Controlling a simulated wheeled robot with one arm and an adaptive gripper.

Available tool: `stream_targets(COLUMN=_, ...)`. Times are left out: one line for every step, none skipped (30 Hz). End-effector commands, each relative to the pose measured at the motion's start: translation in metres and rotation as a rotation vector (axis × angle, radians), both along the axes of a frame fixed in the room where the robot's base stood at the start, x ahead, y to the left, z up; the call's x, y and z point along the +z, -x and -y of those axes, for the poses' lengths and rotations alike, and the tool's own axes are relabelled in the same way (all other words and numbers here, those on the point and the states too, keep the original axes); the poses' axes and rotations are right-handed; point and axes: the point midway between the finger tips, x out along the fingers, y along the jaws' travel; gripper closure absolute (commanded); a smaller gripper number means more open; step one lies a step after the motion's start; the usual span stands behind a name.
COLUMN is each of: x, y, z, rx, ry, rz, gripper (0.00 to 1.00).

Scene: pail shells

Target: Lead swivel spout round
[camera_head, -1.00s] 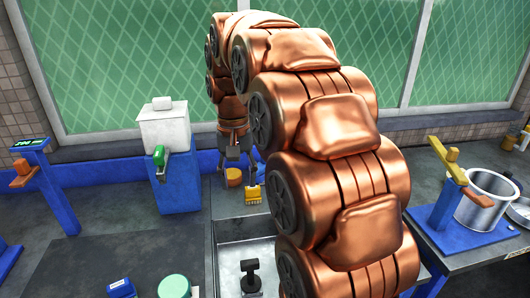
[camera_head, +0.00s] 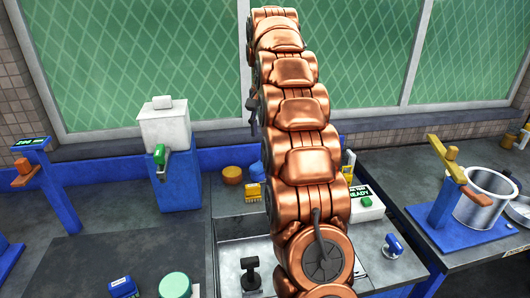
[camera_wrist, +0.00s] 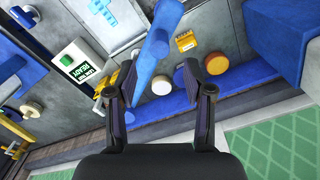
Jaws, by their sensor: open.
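A blue pipe-like piece (camera_wrist: 157,50), which looks like the swivel spout, slants through the wrist view from the top edge down between my fingers. My gripper (camera_wrist: 156,70) is open, with one finger on either side of the blue piece. I cannot tell whether either finger touches it. A pale round disc (camera_wrist: 162,86) shows beside its lower end; I cannot tell whether it belongs to the spout. In the head view my arm hides the gripper and the spout.
A sink basin (camera_head: 232,262) lies below my arm. An orange pot (camera_head: 232,175) and a yellow brush (camera_head: 253,192) stand behind it. Right of the arm is a white box (camera_head: 366,207) with a READY display. A metal pot (camera_head: 487,197) stands far right.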

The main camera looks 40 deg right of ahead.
Motion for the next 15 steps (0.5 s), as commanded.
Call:
stream_targets(x=-0.007, y=0.0, z=0.0, rx=0.0, ry=-0.001, rz=-0.002, gripper=0.48)
stream_targets(x=-0.011, y=0.001, z=0.0, rx=0.0, ry=-0.002, rz=-0.003, gripper=0.48)
stream_targets(x=-0.016, y=0.001, z=0.0, rx=0.0, ry=-0.002, rz=-0.004, gripper=0.48)
stream_targets(x=-0.021, y=0.001, z=-0.001, rx=0.0, ry=-0.003, rz=-0.006, gripper=0.48)
stream_targets(x=-0.025, y=0.002, z=-0.001, rx=0.0, ry=-0.003, rz=-0.006, gripper=0.48)
stream_targets(x=-0.032, y=0.002, z=-0.001, rx=0.0, ry=-0.003, rz=-0.006, gripper=0.48)
stream_targets(x=-0.027, y=0.001, z=-0.001, rx=0.0, ry=-0.004, rz=-0.005, gripper=0.48)
stream_targets(x=-0.028, y=0.001, z=0.0, rx=0.001, ry=-0.002, rz=-0.004, gripper=0.48)
stream_targets(x=-0.03, y=0.001, z=0.0, rx=0.001, ry=-0.001, rz=-0.002, gripper=0.48)
stream_targets(x=-0.032, y=0.001, z=0.0, rx=0.001, ry=-0.002, rz=-0.003, gripper=0.48)
stream_targets(x=-0.035, y=0.001, z=-0.001, rx=0.001, ry=-0.003, rz=-0.005, gripper=0.48)
stream_targets(x=-0.038, y=0.002, z=-0.001, rx=0.001, ry=-0.004, rz=-0.007, gripper=0.48)
stream_targets(x=-0.04, y=0.002, z=-0.001, rx=0.001, ry=-0.004, rz=-0.005, gripper=0.48)
stream_targets(x=-0.041, y=0.001, z=-0.001, rx=0.001, ry=-0.003, rz=-0.003, gripper=0.48)
stream_targets(x=-0.044, y=0.001, z=0.0, rx=0.001, ry=-0.001, rz=-0.001, gripper=0.48)
